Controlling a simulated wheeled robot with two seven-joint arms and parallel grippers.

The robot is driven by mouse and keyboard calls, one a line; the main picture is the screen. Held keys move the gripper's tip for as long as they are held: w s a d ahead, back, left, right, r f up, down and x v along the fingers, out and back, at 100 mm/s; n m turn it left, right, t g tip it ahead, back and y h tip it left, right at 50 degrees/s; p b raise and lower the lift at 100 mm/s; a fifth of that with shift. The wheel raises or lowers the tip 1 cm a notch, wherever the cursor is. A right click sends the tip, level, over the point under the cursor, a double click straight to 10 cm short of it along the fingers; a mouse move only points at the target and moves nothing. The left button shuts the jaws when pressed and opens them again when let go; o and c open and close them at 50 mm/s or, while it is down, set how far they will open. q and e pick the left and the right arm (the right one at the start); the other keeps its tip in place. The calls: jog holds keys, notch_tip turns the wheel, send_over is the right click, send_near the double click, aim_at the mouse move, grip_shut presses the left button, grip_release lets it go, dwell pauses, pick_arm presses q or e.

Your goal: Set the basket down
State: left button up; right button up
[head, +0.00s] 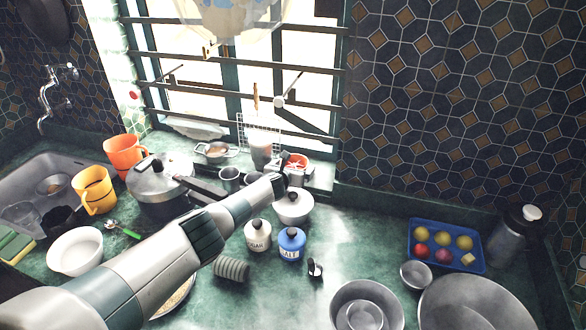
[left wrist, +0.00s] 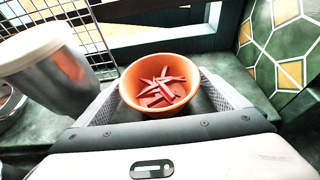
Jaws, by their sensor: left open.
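The basket (left wrist: 160,84) is a small, round, orange bowl holding several red strips, seen in the left wrist view. In the head view the basket (head: 296,159) is a small orange-red shape on the window ledge, partly hidden by my left gripper (head: 284,177). My left gripper is open, with a finger on each side of the basket; I cannot tell whether either finger touches it. The basket looks upright and appears to rest on the green ledge (left wrist: 222,45), but its underside is hidden. My right gripper is not in view.
A metal cup (left wrist: 52,72) stands close to the left finger, with a wire rack (head: 258,126) behind it. A lidded pot (head: 294,206), sugar jar (head: 257,235) and blue salt jar (head: 291,244) stand below the ledge. A pressure cooker (head: 157,182) is left.

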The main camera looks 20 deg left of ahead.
pick_arm(q)
jog(key=shift+r, duration=0.25)
jog(key=shift+s+r+p, duration=0.3)
jog(key=shift+s+p, duration=0.3)
jog(key=shift+p, duration=0.2)
jog(key=shift+p+v, duration=2.45)
jog(key=shift+v, duration=2.85)
jog(key=shift+f, duration=0.1)
